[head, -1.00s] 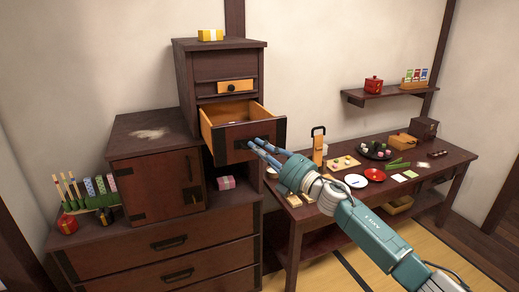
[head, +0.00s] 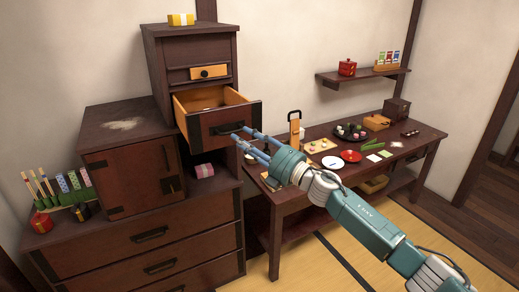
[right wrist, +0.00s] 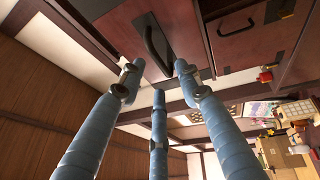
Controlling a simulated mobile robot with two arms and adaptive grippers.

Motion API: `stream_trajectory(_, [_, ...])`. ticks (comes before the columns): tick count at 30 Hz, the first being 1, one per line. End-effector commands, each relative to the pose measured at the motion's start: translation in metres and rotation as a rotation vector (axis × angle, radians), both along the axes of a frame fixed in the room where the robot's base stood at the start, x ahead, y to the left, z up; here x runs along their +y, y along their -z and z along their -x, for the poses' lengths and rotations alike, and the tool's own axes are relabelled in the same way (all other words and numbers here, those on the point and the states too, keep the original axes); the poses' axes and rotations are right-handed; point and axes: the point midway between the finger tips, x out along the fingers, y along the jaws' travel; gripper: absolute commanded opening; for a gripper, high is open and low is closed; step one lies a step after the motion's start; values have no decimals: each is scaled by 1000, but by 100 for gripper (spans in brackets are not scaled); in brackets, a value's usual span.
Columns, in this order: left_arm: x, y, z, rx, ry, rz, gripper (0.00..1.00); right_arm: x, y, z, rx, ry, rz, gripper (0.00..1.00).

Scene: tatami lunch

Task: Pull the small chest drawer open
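The small chest drawer (head: 222,128) is pulled well out of the upper chest (head: 192,48), and its light wood inside shows. Its dark handle (head: 228,127) is on the front face and also shows in the right wrist view (right wrist: 152,44). My right gripper (head: 246,141) is just in front of the drawer front, at the right of the handle. In the right wrist view its three fingers (right wrist: 158,75) are spread with nothing between them, and the handle lies beyond the tips. My left gripper is not in view.
A cabinet (head: 130,178) stands to the left on a wide lower chest (head: 150,240). A low table (head: 275,205) with dishes and food is at the right. A yellow box (head: 181,19) sits on top.

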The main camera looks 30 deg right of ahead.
Motion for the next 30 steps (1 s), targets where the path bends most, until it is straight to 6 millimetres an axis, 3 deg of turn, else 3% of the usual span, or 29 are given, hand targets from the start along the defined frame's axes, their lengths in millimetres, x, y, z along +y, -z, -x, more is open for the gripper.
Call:
stream_trajectory(6, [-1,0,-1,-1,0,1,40,-18,10,41,4,0,3,34])
stream_trajectory(12, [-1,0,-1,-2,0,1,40,-28,13,62,2,0,1,34])
stream_trajectory(30, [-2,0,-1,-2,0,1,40,-32,14,69,-1,-1,2,34])
